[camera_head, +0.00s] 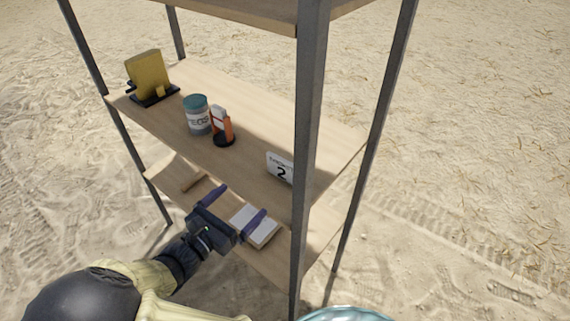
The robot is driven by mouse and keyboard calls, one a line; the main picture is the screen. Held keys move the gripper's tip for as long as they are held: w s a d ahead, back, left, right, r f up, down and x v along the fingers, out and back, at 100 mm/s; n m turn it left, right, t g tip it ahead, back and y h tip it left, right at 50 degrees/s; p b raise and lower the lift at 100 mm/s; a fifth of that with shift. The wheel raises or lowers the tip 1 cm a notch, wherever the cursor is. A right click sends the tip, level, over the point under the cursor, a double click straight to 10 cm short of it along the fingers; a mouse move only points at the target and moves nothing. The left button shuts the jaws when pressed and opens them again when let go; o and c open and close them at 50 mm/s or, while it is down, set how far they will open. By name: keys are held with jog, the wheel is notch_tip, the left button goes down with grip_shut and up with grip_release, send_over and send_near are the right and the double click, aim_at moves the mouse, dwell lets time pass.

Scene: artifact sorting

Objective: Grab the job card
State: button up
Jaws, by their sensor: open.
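A flat, pale rectangular thing (262,231), white on top with a tan edge, lies on the lower shelf; it may be the job card, but no writing on it can be read. My gripper (236,208) is over the lower shelf with its two dark blue fingers spread wide. One finger crosses in front of the flat thing's right part, and the gripper partly hides it. Nothing shows held between the fingers. I cannot tell whether they touch the flat thing. A white card marked "2" (280,167) stands on the shelf above.
The upper visible shelf (245,110) holds a yellow block on a black stand (149,77), a teal-lidded jar (197,115) and an orange-and-white item (222,126). A small wooden piece (194,182) lies on the lower shelf. A grey front post (308,130) stands right of my gripper.

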jog(key=p, duration=0.1)
send_near(281, 165)
jog(key=x, duration=0.6)
jog(key=shift+f, duration=0.15)
jog(key=shift+w, duration=0.1)
jog(key=p+x, duration=0.1)
jog(key=x, duration=0.4)
jog(key=shift+d, duration=0.25)
jog(key=shift+a, duration=0.25)
jog(key=shift+d, duration=0.1)
jog(key=c, duration=0.7)
